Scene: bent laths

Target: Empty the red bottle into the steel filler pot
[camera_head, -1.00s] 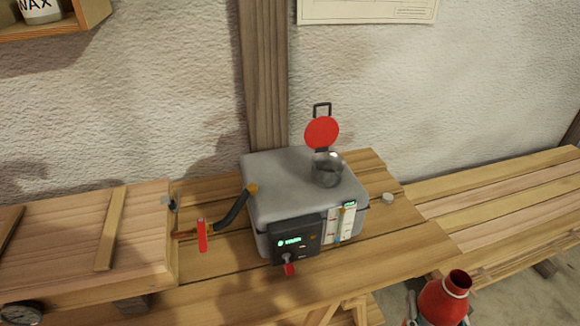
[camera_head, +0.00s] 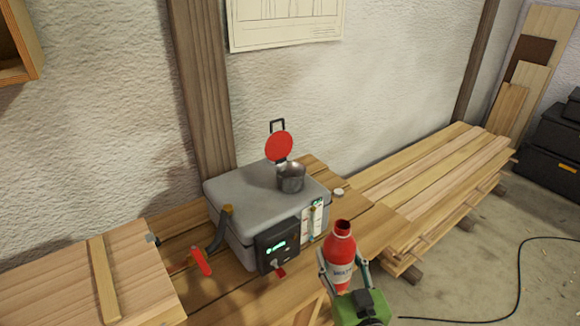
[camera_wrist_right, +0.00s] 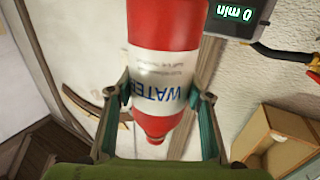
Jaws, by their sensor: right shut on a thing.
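The red bottle (camera_head: 341,246) has a white label reading WATER and an open neck, and stands about upright in the head view. My right gripper (camera_head: 342,270) is shut around it at the label; the bottle also fills the middle of the right wrist view (camera_wrist_right: 165,70). The steel filler pot (camera_head: 291,178) sits on top of the grey steam box (camera_head: 250,190), its red lid (camera_head: 279,146) swung up behind it. The bottle is in front of and to the right of the box, apart from the pot. My left gripper is not in view.
The box stands on a wooden bench (camera_head: 385,222), with a small pale cap (camera_head: 338,192) to its right. A hose with a red-handled valve (camera_head: 201,261) leads left to a wooden chest (camera_head: 130,275). Stacked planks (camera_head: 430,165) lie at right. Air above the pot is clear.

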